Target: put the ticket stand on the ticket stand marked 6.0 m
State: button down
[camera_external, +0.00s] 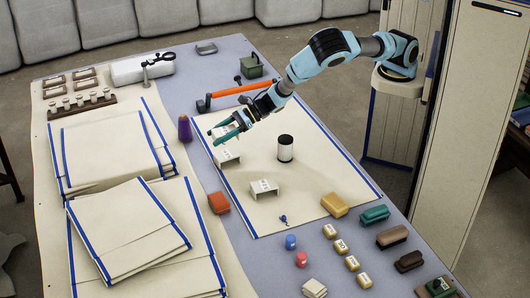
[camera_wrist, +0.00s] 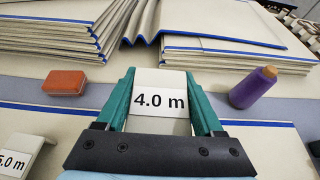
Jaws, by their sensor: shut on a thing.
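My gripper (camera_external: 228,132) is shut on a white ticket stand (camera_wrist: 160,103) marked 4.0 m, held between the teal fingers in the wrist view. In the external view the held stand shows only in part between the fingers. A second white stand (camera_external: 227,160) is on the cream cloth just below my gripper; its mark is too small to read, and I cannot tell whether a gap separates the two. A third stand (camera_external: 263,189) is on the cloth nearer the camera. A stand (camera_wrist: 18,155) at the wrist view's left edge seems to read 5.0 m, its first digit at the edge.
A purple cone (camera_external: 184,128) and an orange-red block (camera_external: 219,203) flank the cloth's left edge. A black-and-white cylinder (camera_external: 285,149) stands right of my gripper. Folded cloth piles (camera_external: 110,150) lie left.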

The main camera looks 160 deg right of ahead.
aim_at(219, 156)
notch_tip(219, 156, down, 6)
jog(key=shift+f+p, duration=0.1)
jog(key=shift+p, duration=0.7)
jog(key=shift+f, duration=0.1)
jog(key=shift+f, duration=0.1)
jog(key=shift+f+b, duration=0.15)
jog(key=shift+b, duration=0.15)
grip_release()
